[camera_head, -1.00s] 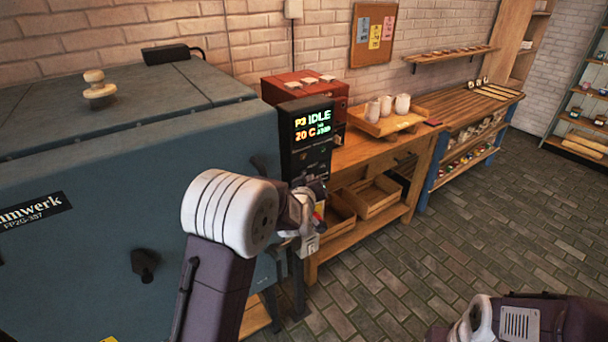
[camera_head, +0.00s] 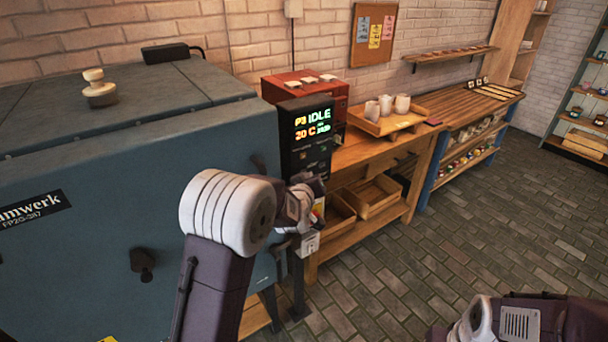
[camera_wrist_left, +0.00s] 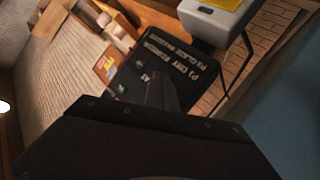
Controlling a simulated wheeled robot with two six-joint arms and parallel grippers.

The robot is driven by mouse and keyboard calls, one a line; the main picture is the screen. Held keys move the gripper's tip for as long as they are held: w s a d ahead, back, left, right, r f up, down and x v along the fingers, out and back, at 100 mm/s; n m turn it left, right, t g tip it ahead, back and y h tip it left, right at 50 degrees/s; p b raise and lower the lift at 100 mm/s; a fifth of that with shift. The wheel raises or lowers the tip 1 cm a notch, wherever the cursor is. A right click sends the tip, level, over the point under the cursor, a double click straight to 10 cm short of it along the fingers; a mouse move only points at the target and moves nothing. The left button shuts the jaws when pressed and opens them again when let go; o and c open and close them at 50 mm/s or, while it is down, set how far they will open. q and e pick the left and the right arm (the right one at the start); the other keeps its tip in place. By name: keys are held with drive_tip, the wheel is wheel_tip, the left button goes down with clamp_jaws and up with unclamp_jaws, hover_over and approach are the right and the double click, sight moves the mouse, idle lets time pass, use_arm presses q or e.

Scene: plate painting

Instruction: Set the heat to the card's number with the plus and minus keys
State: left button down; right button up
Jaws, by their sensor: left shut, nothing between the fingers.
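The black control panel (camera_head: 308,134) is on the right side of the blue-grey kiln. Its lit display (camera_head: 312,123) reads P3 IDLE and 20 C, with small figures beside them too blurred to read. My left gripper (camera_head: 306,217) is in front of the panel's lower part, where my wrist hides some of it. In the left wrist view the left gripper (camera_wrist_left: 163,92) is shut and empty over the dark panel face (camera_wrist_left: 140,72), which bears white lettering. I cannot make out the plus and minus keys. No card number is legible. My right gripper's fingers are outside the view.
The kiln (camera_head: 130,190) fills the left side. A red box (camera_head: 300,90) and a wooden tray (camera_head: 395,125) with white cups stand on the workbench (camera_head: 350,156) behind. A pinboard (camera_head: 374,33) holds coloured papers. The brick floor at right is clear.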

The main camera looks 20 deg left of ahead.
use_arm(q)
drive_tip(key=shift+w+a, duration=0.15)
drive_tip(key=shift+a, duration=0.1)
idle(0.5)
drive_tip(key=shift+w+a+r, duration=0.1)
drive_tip(key=shift+a+r, duration=0.05)
drive_tip(key=shift+r, duration=0.3)
idle(0.6)
drive_tip(key=shift+d+f, duration=0.1)
drive_tip(key=shift+d, duration=0.1)
drive_tip(key=shift+s+f, duration=0.25)
drive_tip(key=shift+d, duration=0.15)
